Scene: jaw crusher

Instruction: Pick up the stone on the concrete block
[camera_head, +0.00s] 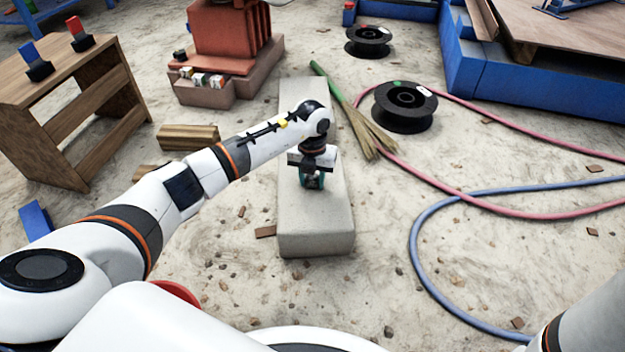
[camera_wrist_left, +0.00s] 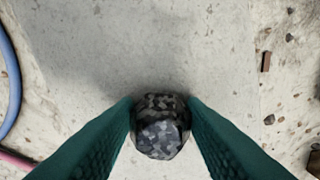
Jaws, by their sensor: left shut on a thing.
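A long pale concrete block (camera_head: 316,230) lies on the ground in the middle of the head view. My left gripper (camera_head: 311,182) points down over the block, near its middle. In the left wrist view a dark grey, mottled stone (camera_wrist_left: 160,127) sits between the two green fingers of the left gripper (camera_wrist_left: 162,122). The fingers are shut on the stone, one on each side. The block's pale top (camera_wrist_left: 150,50) lies beneath it. I cannot tell whether the stone touches the block. In the head view the stone is hidden by the gripper. My right gripper is not in view.
A wooden bench (camera_head: 60,110) stands at the left and a red machine (camera_head: 228,40) behind the block. A broom (camera_head: 350,110) lies against the block's right side. Black spools (camera_head: 404,103), a pink hose (camera_head: 470,212) and a blue hose (camera_head: 420,255) lie to the right.

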